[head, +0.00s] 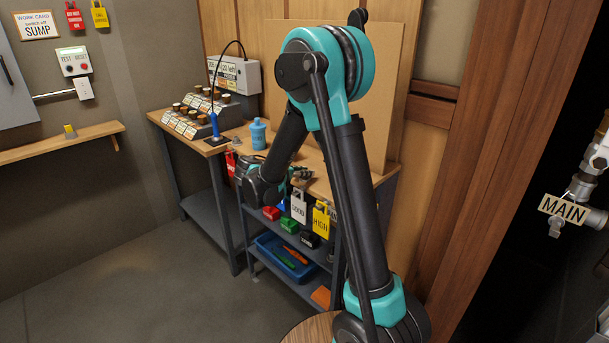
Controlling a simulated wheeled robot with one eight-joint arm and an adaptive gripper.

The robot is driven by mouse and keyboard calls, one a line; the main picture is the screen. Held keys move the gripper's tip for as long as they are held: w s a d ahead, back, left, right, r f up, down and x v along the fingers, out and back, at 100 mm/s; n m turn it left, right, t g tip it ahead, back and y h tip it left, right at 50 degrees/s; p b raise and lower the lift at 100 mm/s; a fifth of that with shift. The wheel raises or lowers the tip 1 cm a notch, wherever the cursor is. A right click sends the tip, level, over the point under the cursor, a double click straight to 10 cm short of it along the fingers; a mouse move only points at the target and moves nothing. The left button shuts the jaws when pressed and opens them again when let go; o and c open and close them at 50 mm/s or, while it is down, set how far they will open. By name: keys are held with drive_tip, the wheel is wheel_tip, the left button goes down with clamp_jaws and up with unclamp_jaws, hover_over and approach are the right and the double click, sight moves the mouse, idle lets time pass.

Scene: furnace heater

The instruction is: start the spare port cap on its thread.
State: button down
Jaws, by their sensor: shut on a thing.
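My gripper (300,174) is at the end of my dark and teal arm, low over the right part of the workbench. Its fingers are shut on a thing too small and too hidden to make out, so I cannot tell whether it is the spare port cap. I cannot pick out a cap anywhere else. At the right edge is metal pipework (583,188) with a tag reading MAIN (562,208). A short fitting (556,228) hangs just below the tag. I cannot tell which opening is the spare port. The gripper is well to the left of this pipework.
The workbench (234,147) holds a blue bottle (258,134) and a rack of labelled, brown-topped pieces (197,112). Tags, including a yellow HIGH one (321,222), hang at its front. A blue tray (284,262) sits below. A wooden post (470,130) separates bench and pipework. The left floor is clear.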

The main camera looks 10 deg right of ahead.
drive_tip(key=shift+r, duration=0.1)
wheel_tip(320, 180, up, 20)
idle(0.6)
drive_tip(key=c, duration=1.9)
unclamp_jaws()
clamp_jaws()
